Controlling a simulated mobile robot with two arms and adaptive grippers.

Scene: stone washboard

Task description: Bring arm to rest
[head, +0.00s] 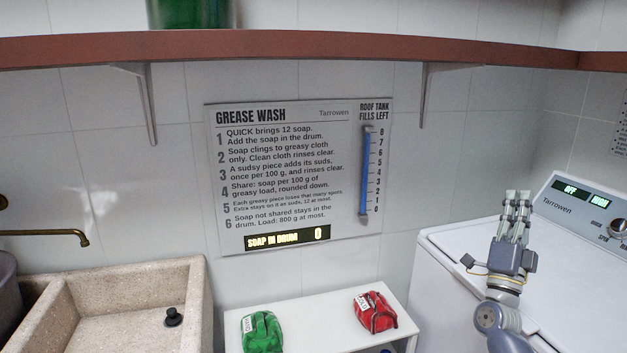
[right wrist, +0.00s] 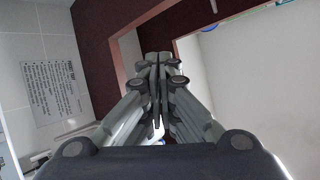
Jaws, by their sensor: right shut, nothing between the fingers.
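My right gripper (head: 517,198) is raised at the right of the head view, in front of the white washing machine (head: 455,262). Its fingers point up and are shut with nothing between them. The right wrist view shows the same shut fingers (right wrist: 160,65) close up, empty, with a dark red surface behind them. My left gripper does not show in either view.
A stone sink (head: 195,300) with a brass tap (head: 60,238) stands at the left. A white stand (head: 305,318) holds a green bundle (head: 262,333) and a red bundle (head: 375,311). A red-brown shelf (head: 300,46) runs above the instruction board (head: 290,225).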

